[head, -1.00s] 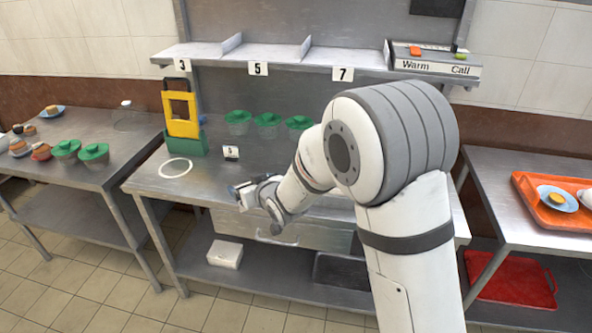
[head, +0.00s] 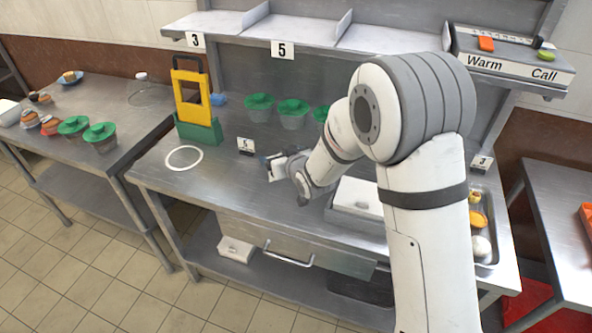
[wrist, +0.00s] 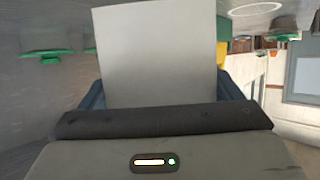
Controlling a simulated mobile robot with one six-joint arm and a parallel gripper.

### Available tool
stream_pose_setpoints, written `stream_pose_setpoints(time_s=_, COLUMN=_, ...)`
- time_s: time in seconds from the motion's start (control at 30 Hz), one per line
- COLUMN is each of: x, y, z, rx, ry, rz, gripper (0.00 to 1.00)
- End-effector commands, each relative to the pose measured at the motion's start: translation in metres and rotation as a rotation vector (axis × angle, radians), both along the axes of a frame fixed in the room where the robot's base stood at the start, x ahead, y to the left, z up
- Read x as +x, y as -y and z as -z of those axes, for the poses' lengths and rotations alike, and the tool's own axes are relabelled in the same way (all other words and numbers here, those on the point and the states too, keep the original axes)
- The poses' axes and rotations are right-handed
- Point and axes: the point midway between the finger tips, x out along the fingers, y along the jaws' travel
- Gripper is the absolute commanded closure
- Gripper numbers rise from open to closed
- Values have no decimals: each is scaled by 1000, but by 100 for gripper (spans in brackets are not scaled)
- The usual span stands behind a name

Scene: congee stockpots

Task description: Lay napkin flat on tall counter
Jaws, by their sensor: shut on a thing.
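A pale, flat, squarish sheet, which looks like the napkin (wrist: 155,55), stands out from my gripper in the wrist view. My gripper (head: 272,163) is shut on it. In the head view my gripper is over the middle steel counter (head: 225,185), beside the small number card, and the napkin there is only a small pale patch (head: 279,168). I cannot tell whether the napkin touches the counter. In the wrist view the finger sides show blue at both edges of the napkin, and it hides the fingertips.
On the middle counter are a white ring (head: 184,157), a yellow-and-green stand (head: 193,105), green-lidded cups (head: 292,110), the number card (head: 245,146) and a white block in a tray (head: 360,196). A shelf (head: 375,38) overhangs the back. The left counter (head: 100,170) holds more cups.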

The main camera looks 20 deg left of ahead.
Motion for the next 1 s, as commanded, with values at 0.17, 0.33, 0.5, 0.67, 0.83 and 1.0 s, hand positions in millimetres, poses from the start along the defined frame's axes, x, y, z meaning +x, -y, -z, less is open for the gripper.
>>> stream_pose_setpoints(time_s=0.17, x=2, y=3, z=19, rx=-1, ry=1, rz=5, gripper=36)
stream_pose_setpoints(time_s=0.33, x=3, y=4, z=41, rx=-2, ry=-3, rz=9, gripper=36)
stream_pose_setpoints(time_s=0.5, x=3, y=4, z=59, rx=0, ry=0, rz=9, gripper=36)
stream_pose_setpoints(time_s=0.67, x=3, y=5, z=61, rx=1, ry=2, rz=9, gripper=36)
stream_pose_setpoints(time_s=0.83, x=4, y=5, z=62, rx=1, ry=2, rz=9, gripper=36)
stream_pose_setpoints(time_s=1.0, x=4, y=5, z=64, rx=1, ry=2, rz=10, gripper=12)
